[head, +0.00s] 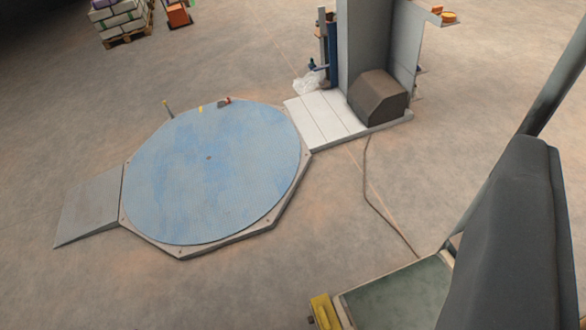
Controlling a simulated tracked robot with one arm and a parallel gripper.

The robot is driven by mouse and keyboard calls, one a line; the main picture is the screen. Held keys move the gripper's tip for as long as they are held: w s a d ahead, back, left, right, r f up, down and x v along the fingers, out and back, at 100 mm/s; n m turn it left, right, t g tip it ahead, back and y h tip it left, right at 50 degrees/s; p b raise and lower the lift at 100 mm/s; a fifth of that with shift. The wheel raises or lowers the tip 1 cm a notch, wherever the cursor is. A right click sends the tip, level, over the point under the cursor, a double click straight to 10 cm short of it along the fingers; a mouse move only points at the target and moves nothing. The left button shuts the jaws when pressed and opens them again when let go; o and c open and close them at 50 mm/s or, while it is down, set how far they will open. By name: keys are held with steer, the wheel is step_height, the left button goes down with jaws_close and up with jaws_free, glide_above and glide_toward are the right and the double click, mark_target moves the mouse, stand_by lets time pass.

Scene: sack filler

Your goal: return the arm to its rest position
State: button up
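No gripper fingers show in the head view, so I cannot see whether my gripper is open or shut or what it may hold. A large dark grey rounded body (515,235) with a slanted pole fills the right side. I cannot tell whether it is part of me. The view looks down on the floor from above and is tilted.
A blue round turntable (215,175) lies on an octagonal base with a ramp (88,208) at its left. A grey column (364,45) and brown housing (378,97) stand behind it. A loaded pallet (125,38) is at the back left. A cable (380,212) crosses open floor.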

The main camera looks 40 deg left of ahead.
steer(key=shift+s+a+r, duration=0.1)
steer(key=shift+a+r, duration=0.05)
step_height(320, 180, down, 8)
steer(key=b, duration=0.8)
steer(key=shift+f, duration=0.2)
stand_by(0.5)
